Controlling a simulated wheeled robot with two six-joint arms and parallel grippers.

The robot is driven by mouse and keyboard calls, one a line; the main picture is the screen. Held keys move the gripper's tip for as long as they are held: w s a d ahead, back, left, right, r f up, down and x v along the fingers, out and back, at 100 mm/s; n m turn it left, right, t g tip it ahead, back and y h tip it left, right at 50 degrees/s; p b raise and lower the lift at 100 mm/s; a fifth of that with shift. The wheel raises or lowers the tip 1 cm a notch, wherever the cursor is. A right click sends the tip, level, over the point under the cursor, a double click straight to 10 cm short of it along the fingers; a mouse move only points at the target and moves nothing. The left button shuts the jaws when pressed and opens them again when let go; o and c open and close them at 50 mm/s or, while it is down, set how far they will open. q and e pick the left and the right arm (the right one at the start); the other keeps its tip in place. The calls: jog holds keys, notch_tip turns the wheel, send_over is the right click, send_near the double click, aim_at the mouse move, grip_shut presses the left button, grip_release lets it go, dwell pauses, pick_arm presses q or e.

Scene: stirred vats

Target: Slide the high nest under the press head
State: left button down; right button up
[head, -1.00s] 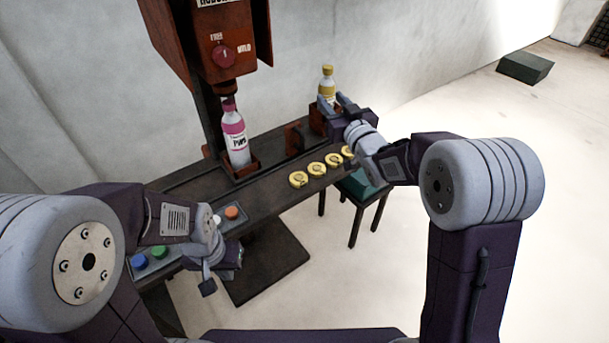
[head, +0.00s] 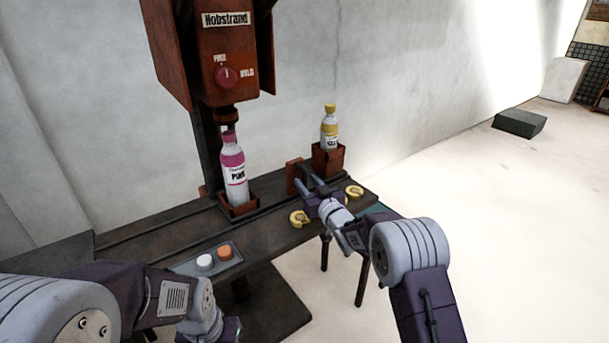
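The press head (head: 226,115) hangs from the red-brown press. Directly below it, a pink-capped bottle (head: 233,180) stands upright in a low red-brown nest (head: 240,210) on the dark bench rail. At the rail's right end, a taller red-brown nest (head: 328,160) holds an upright yellow-capped bottle (head: 329,130). A small red-brown upright piece (head: 294,176) stands between the two nests. My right gripper (head: 306,178) is open, its two fingers apart beside that piece; whether it touches is unclear. My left gripper (head: 228,326) is low at the bottom, its fingers mostly hidden.
Two yellow discs show on the bench's front edge, one left (head: 299,218) and one right (head: 354,191) of my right gripper. A button panel (head: 215,260) with white and orange buttons is at the front. A knob (head: 225,77) is on the press. A dark green block (head: 519,122) lies on the floor.

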jog(key=shift+x, duration=1.15)
jog(key=shift+f, duration=0.1)
jog(key=shift+c, duration=0.4)
grip_shut()
